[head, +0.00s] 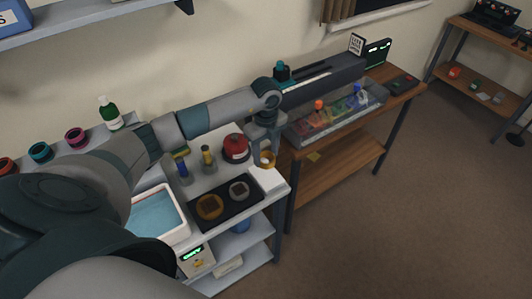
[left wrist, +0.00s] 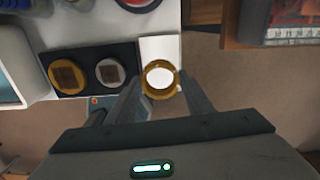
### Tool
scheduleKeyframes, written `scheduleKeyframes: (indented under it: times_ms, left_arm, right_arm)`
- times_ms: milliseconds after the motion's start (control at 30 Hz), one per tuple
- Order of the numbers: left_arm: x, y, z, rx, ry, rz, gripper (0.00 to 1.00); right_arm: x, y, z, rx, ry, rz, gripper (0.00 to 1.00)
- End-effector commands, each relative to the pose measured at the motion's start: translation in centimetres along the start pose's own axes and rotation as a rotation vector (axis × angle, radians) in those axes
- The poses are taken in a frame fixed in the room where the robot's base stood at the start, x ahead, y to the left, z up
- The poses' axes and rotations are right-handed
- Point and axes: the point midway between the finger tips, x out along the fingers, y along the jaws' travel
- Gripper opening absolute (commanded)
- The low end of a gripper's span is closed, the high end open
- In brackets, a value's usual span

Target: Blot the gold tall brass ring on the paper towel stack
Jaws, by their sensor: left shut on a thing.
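The gold tall brass ring (head: 267,159) is held by my left gripper (head: 265,150) above the white paper towel stack (head: 271,182) at the right end of the white bench. In the left wrist view the ring (left wrist: 160,92) sits between the fingers of the left gripper (left wrist: 165,98), with white showing through its hole. The paper towel stack (left wrist: 150,48) lies behind it there. I cannot tell whether the ring touches the stack. My right gripper is in neither view.
Left of the stack, a dark tray (head: 222,206) holds a gold ring (head: 210,207) and a silver ring (head: 239,190). A white basin with blue liquid (head: 155,214) stands further left. A red-topped container (head: 236,148) is behind. A wooden bench (head: 335,160) stands to the right, across a gap.

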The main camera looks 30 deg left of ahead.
Motion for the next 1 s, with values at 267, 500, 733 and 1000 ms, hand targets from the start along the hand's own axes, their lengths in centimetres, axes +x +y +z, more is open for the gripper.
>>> scheduleKeyframes:
  times_ms: [267, 500, 733, 1000]
  left_arm:
    - [0.5, 0.0, 0.0, 0.002, 0.0, 0.0, 0.23]
    - [2.2, 0.0, 0.0, 0.002, 0.0, 0.001, 0.23]
    - [4.3, 0.0, 0.0, 0.003, 0.0, 0.001, 0.23]
    - [5.9, 0.0, -0.1, 0.003, 0.0, -0.001, 0.23]
  right_arm:
    - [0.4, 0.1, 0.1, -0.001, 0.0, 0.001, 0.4]
    - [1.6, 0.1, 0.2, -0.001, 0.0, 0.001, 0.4]
    - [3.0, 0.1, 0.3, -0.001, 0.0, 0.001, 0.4]
    - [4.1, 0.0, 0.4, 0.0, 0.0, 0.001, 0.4]
